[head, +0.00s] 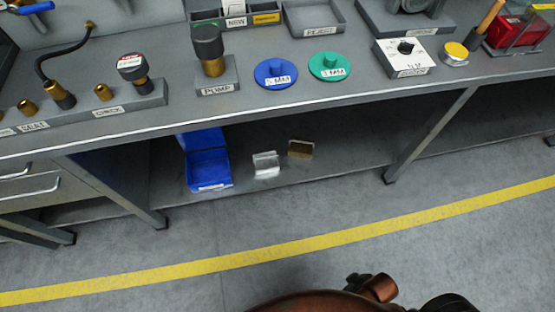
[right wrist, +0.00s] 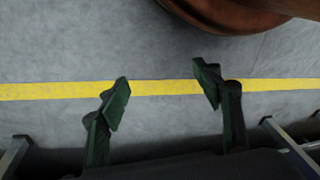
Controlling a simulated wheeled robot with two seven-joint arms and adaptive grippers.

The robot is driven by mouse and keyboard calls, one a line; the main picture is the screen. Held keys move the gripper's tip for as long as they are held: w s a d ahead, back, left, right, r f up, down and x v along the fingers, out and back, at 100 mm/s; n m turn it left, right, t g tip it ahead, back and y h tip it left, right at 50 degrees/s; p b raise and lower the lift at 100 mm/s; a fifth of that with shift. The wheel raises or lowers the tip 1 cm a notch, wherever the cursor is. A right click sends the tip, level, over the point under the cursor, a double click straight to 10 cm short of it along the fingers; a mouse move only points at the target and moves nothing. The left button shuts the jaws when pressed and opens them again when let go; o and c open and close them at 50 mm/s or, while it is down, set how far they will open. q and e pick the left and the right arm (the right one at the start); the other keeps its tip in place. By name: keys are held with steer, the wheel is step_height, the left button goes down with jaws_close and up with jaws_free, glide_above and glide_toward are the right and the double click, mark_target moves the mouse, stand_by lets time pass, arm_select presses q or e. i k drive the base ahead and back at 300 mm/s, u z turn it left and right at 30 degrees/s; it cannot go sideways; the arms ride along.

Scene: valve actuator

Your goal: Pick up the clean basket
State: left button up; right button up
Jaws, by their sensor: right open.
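Two small baskets sit on the low shelf under the bench in the head view. One is a bright silver basket (head: 266,164); the other is a dull brass-brown basket (head: 300,149), to its right and a little farther back. The silver one looks the cleaner, but no label on either is readable. My right gripper (right wrist: 162,82) is open and empty in the right wrist view, its two dark green fingers apart over the floor. No basket shows between the fingers. My left gripper is not in view.
A blue bin (head: 208,170) stands left of the baskets. The bench top (head: 185,118) overhangs the shelf and holds a pump, blue and green discs and trays. Bench legs (head: 430,135) flank the shelf opening. The floor with its yellow line (head: 270,248) is clear.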

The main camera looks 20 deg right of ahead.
mark_target(265, 162)
steer(key=z, duration=1.25)
steer(key=i, duration=0.35)
steer(key=u, duration=0.85)
